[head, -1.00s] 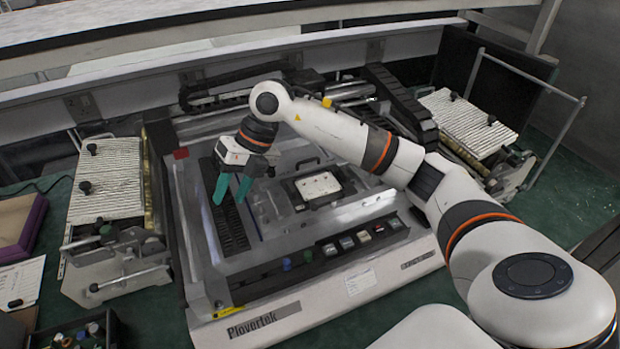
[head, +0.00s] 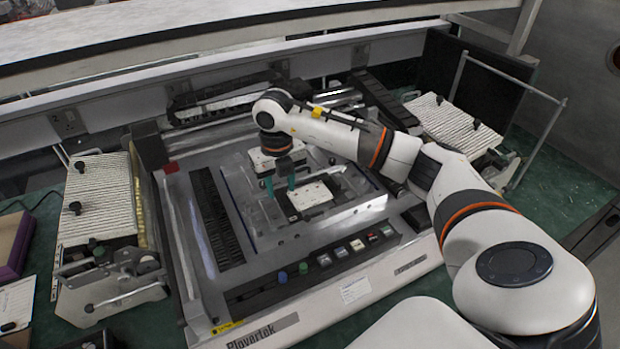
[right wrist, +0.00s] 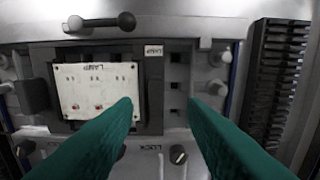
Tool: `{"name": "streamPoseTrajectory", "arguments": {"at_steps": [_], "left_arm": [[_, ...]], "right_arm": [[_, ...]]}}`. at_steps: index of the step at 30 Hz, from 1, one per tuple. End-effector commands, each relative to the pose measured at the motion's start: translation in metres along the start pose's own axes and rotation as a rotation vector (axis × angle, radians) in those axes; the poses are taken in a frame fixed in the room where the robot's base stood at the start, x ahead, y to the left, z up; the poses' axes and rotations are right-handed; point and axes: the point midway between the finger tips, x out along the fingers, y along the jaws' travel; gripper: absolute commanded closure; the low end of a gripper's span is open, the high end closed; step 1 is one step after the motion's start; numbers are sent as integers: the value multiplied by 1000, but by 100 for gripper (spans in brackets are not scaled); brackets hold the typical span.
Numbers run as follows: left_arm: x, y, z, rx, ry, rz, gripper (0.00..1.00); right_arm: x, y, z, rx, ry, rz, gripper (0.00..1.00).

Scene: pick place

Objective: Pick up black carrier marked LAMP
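The black carrier (head: 290,208) sits in a recess of the machine, with a white board (head: 312,195) on it. In the right wrist view the board (right wrist: 97,88) reads LAMP upside down, and a small LAMP label (right wrist: 153,50) is beside it. My right gripper (head: 281,189), with teal fingers, is open and empty. It is above the carrier's left side in the head view. In the right wrist view the open fingers (right wrist: 160,106) show one over the board's right part and one to its right. I cannot tell their height exactly. My left gripper is not in view.
The carrier's place is on a large grey Plovertek machine (head: 225,290). A dark handle (right wrist: 100,23) lies along the recess, with knobs (right wrist: 178,153) and clamps around it. A black slotted rack (head: 220,225) lies left, and ribbed white feeder units (head: 100,205) stand at both sides.

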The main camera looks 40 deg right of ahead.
Motion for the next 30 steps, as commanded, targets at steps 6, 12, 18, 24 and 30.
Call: {"name": "streamPoseTrajectory", "arguments": {"at_steps": [6,12,18,24,30], "left_arm": [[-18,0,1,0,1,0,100],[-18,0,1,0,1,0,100],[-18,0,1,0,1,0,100],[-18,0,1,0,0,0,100],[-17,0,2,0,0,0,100]], "right_arm": [[30,4,1,0,-4,0,62],[40,4,1,0,0,-1,62],[39,4,1,0,0,-1,73],[39,4,0,0,0,-1,100],[38,4,0,0,1,-1,100]]}}
